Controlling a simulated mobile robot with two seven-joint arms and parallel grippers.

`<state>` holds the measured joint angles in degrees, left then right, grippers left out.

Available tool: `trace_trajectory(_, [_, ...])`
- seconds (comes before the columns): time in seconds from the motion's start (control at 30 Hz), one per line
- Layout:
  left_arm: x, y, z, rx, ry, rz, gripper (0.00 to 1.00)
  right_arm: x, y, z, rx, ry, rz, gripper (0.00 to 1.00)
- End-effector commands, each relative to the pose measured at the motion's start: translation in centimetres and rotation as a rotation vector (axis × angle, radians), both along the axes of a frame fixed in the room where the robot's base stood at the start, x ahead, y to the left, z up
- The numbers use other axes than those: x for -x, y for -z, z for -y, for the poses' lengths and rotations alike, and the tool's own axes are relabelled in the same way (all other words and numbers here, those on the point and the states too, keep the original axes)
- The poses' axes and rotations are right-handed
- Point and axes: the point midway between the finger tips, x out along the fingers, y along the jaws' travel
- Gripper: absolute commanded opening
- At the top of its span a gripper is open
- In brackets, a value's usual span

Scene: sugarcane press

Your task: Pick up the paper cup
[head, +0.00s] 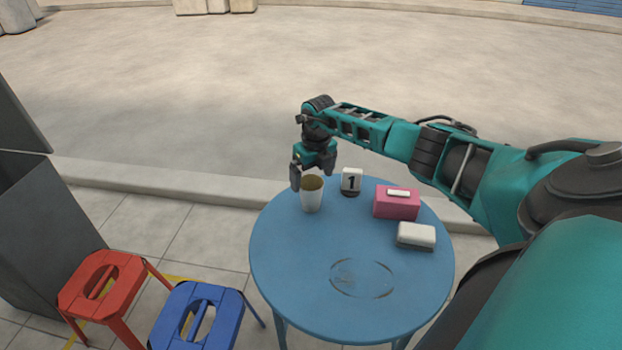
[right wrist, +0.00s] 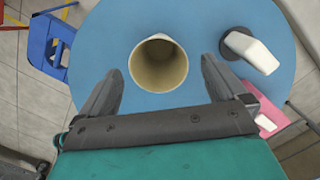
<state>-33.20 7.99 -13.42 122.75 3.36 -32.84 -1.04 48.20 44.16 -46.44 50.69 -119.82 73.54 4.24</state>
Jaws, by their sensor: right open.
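The paper cup (head: 311,198) is white outside and tan inside, and stands upright on the round blue table (head: 290,262) near its far edge. It also shows in the right wrist view (right wrist: 158,64), seen from above with its open mouth facing the camera. My right gripper (head: 313,174) is open and empty, just above and behind the cup in the head view. In the right wrist view its two fingers (right wrist: 158,88) lie apart, to either side of the cup's near rim, and the cup looks a little beyond the fingertips. My left gripper is not in view.
A pink box (head: 396,203) and a white block-shaped item (head: 416,235) sit further right. The table's front is clear. A red stool (head: 101,281) and a blue stool (head: 197,315) stand left.

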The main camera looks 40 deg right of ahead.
Motion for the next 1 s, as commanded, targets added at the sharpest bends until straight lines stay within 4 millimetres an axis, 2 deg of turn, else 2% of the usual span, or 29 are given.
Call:
trace_trajectory(0.03, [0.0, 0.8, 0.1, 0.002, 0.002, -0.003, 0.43, 0.0, 1.5, -0.2, -0.002, 0.000, -0.002, 0.98])
trace_trajectory(0.17, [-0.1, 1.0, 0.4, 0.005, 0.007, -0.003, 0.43, -0.3, 2.9, -0.2, -0.001, 0.000, -0.001, 0.98])
trace_trajectory(0.47, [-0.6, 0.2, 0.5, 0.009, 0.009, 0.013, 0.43, -0.4, 3.2, -0.1, -0.001, 0.000, 0.001, 0.98])
trace_trajectory(1.0, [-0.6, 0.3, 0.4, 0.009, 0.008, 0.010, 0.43, -0.3, 3.2, -0.1, 0.000, 0.000, 0.000, 0.49])
